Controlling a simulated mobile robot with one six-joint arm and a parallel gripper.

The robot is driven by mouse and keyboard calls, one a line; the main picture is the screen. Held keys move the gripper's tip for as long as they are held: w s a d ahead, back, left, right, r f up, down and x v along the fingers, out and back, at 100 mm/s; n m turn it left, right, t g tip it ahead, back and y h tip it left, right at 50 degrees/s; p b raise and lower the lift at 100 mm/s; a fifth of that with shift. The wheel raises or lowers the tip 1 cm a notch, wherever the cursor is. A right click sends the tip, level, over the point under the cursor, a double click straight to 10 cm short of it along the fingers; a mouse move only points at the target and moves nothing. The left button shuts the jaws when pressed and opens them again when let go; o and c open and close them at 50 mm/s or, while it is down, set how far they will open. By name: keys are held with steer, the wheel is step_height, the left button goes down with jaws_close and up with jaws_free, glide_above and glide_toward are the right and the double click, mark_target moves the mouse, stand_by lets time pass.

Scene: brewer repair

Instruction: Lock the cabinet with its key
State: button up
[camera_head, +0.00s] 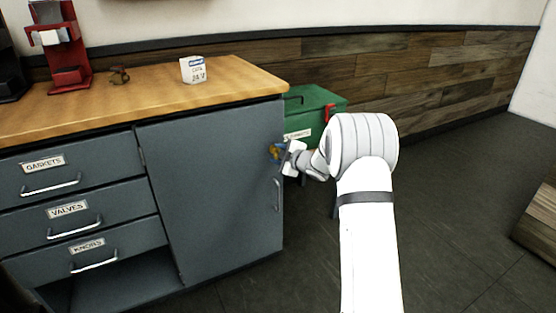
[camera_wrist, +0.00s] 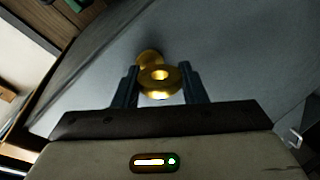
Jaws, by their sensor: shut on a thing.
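The grey-blue cabinet (camera_head: 210,190) stands under the wooden counter, its door closed and a metal handle (camera_head: 276,195) at the door's right side. My gripper (camera_head: 279,152) is at the upper right of the door. In the wrist view my gripper (camera_wrist: 160,84) has its two dark fingers shut on the round bow of a brass key (camera_wrist: 158,92). Behind the key a brass lock piece (camera_wrist: 149,57) sits on the door face. The key lines up with it; how deep the key sits is hidden by its bow.
A green box (camera_head: 310,110) stands behind my wrist.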

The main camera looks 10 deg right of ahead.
steer(key=n+b, duration=0.1)
steer(key=b, duration=0.1)
steer(key=n+h+b, duration=0.1)
steer(key=n+b, duration=0.1)
steer(key=shift+a+f+h+b, duration=0.15)
steer(key=shift+f+h+b, duration=0.15)
steer(key=shift+r+n+h+b, duration=0.1)
steer(key=shift+n+h+b, duration=0.3)
steer(key=shift+n+b, duration=0.55)
steer(key=shift+r+b, duration=0.1)
steer(key=shift+b, duration=0.3)
steer(key=o, duration=0.7)
steer(key=shift+s, duration=0.15)
steer(key=shift+s+d+r, duration=0.2)
steer(key=shift+s, duration=0.1)
steer(key=p+v, duration=0.2)
steer(key=v, duration=0.5)
steer(key=shift+a+f, duration=0.15)
steer(key=shift+f, duration=0.05)
